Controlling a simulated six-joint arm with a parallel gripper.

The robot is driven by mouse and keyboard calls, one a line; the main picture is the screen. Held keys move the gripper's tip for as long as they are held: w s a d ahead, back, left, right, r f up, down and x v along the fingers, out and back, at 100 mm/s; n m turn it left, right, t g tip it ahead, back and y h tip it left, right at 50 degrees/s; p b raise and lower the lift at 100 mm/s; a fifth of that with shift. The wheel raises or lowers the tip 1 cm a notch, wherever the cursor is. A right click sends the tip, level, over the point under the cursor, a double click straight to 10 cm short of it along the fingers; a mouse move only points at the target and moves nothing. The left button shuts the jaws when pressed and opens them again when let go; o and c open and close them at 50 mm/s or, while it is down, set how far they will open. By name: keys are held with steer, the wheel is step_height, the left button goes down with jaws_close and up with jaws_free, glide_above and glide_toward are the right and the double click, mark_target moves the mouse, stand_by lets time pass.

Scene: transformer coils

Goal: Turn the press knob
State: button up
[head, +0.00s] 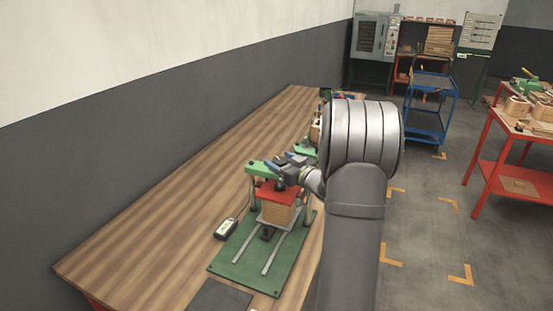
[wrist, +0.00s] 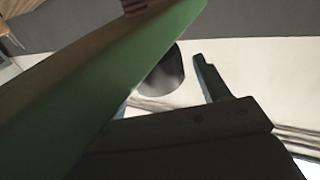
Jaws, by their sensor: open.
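The press (head: 264,169) stands on a green base plate (head: 239,262) on the wooden bench, with a green crossbeam, a red plate (head: 277,192) and a tan block (head: 277,213) under it. My gripper (head: 286,162) is open at the top of the press, by the crossbeam. In the wrist view the green beam (wrist: 95,90) crosses close in front at the left. A dark rounded piece (wrist: 165,74), perhaps the knob, shows between the beam and one dark finger. The other finger is hidden or not clear. I cannot tell whether the gripper touches the knob.
A small boxed device (head: 226,229) with a cable lies left of the press. A dark mat (head: 220,297) lies at the front. More green equipment stands behind my arm on the bench (head: 160,225). The bench's left side is clear. A blue cart (head: 432,95) stands beyond.

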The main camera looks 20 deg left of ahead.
steer(key=shift+x, duration=1.2)
steer(key=c, duration=1)
steer(key=shift+t, duration=0.3)
steer(key=shift+r+m+t+h, duration=0.1)
steer(key=shift+m+t+h, duration=0.5)
steer(key=shift+m+t, duration=0.2)
steer(key=shift+w+d+m+t+h, duration=0.1)
steer(key=shift+w+m+t+h, duration=0.05)
steer(key=shift+m+t+h, duration=0.7)
steer(key=shift+w+d+m+t+h, duration=0.1)
steer(key=shift+w+m+t+h, duration=0.05)
steer(key=shift+m+t+h, duration=0.65)
